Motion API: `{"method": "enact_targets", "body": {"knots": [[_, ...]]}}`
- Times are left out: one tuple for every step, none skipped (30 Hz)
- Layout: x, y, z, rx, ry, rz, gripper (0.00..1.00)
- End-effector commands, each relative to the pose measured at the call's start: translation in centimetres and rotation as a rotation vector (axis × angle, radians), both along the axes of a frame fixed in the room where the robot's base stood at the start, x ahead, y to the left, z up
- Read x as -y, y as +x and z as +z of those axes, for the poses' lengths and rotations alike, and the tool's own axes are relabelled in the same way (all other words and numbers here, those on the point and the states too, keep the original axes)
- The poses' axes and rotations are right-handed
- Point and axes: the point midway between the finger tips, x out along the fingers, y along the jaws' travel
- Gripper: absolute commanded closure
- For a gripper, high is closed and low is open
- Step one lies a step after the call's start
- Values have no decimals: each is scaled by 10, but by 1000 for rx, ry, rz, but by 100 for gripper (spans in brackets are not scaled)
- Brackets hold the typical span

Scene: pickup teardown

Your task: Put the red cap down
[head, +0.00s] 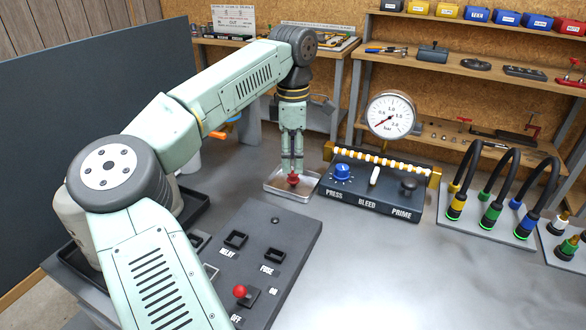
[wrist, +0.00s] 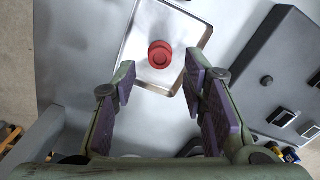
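The red cap (head: 293,180) is at the shallow metal tray (head: 273,187), just below my fingertips in the head view. In the wrist view the round cap (wrist: 160,54) shows over the tray floor (wrist: 150,22), beyond the fingertips and roughly between them. It appears to rest in the tray. My gripper (head: 292,166) points down over the tray. In the wrist view the gripper (wrist: 160,72) has its purple-padded fingers apart, with clear gaps on both sides of the cap. Nothing is between the pads.
A console (head: 372,199) with a blue knob and PRESS, BLEED, PRIME labels stands right of the tray. A dark panel (head: 285,235) with a red-knobbed lever (head: 239,291) lies in front. A gauge (head: 391,115) stands behind. Hose connectors (head: 490,215) stand at right.

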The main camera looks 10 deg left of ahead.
Motion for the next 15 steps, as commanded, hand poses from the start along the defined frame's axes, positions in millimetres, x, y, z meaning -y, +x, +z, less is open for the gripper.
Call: {"method": "enact_targets", "body": {"knots": [[0,1,11,4,2,2,61],[0,1,18,4,2,2,61],[1,1,26,3,0,2,61],[1,1,33,3,2,2,61],[0,1,40,4,1,2,61],[0,1,48,3,1,1,61],[0,1,53,3,1,1,61],[1,0,58,3,0,1,61],[1,1,64,1,0,1,61],[1,1,68,1,0,1,61],[0,1,72,1,0,1,61],[0,1,76,1,0,1,61],[0,0,78,1,0,0,61],[0,0,80,0,0,1,61],[0,0,82,0,0,1,61]]}}
